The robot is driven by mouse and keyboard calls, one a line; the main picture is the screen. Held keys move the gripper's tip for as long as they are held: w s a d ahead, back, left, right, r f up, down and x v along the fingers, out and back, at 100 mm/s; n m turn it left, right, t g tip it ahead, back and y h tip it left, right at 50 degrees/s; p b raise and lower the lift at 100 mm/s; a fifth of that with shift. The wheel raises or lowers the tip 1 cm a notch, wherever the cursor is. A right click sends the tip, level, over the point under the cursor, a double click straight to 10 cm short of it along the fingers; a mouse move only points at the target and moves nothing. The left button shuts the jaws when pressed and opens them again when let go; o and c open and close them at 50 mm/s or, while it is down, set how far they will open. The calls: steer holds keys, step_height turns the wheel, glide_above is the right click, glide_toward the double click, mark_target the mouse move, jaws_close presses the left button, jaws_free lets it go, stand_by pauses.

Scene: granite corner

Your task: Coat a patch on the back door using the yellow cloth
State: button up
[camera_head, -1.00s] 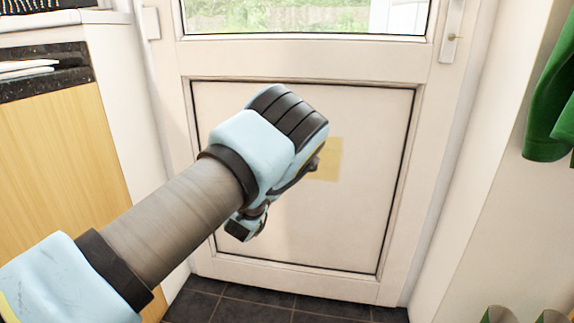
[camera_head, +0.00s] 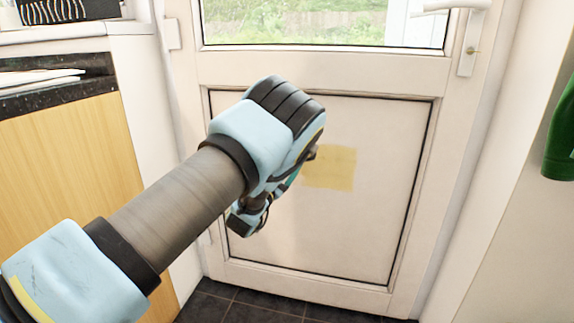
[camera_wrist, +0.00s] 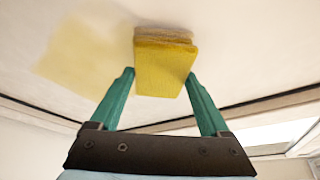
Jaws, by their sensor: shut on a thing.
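The back door (camera_head: 330,240) is white, with a dark-edged lower panel. A pale yellow patch (camera_head: 332,167) shows on that panel, just right of my gripper; it also shows in the wrist view (camera_wrist: 80,60), left of the cloth. My gripper (camera_wrist: 160,76) has green fingers and is shut on the yellow cloth (camera_wrist: 165,68), a thick folded block. The cloth's far, tan end is at or close to the door panel; I cannot tell for sure whether it touches. In the head view my gripper's body hides the cloth.
A wooden cabinet (camera_head: 70,170) with a dark granite top (camera_head: 60,95) stands at the left. The door has a handle (camera_head: 450,8) at upper right and a window (camera_head: 320,22) above. A green cloth item (camera_head: 560,135) hangs at the right edge. Dark floor tiles (camera_head: 260,303) are clear.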

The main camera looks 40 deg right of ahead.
steer(key=shift+s+d+b, duration=0.3)
steer(key=shift+s+d, duration=0.75)
steer(key=shift+s, duration=0.55)
steer(key=shift+s+d+b, duration=0.25)
steer(key=shift+s+d, duration=0.85)
steer(key=shift+s, duration=0.5)
steer(key=shift+s+d+b, duration=0.3)
steer(key=shift+s+d, duration=0.75)
steer(key=shift+s, duration=0.55)
steer(key=shift+s+d+f+b, duration=0.1)
steer(key=shift+s+d+b, duration=0.15)
steer(key=shift+s+d, duration=0.5)
steer(key=shift+s+d+r+b, duration=0.1)
steer(key=shift+s+d+b, duration=0.25)
steer(key=shift+s, duration=0.7)
steer(key=shift+s+d+f+b, duration=0.1)
steer(key=shift+s+d+b, duration=0.1)
steer(key=shift+s+d, duration=0.7)
steer(key=shift+s, duration=0.45)
steer(key=s+a, duration=0.3)
steer(key=a, duration=0.2)
steer(key=shift+p, duration=0.3)
steer(key=shift+s+a, duration=0.1)
steer(key=shift+s, duration=0.05)
steer(key=shift+s+a, duration=0.4)
steer(key=shift+a, duration=0.2)
steer(key=shift+s+a, duration=0.35)
steer(key=shift+a, duration=0.25)
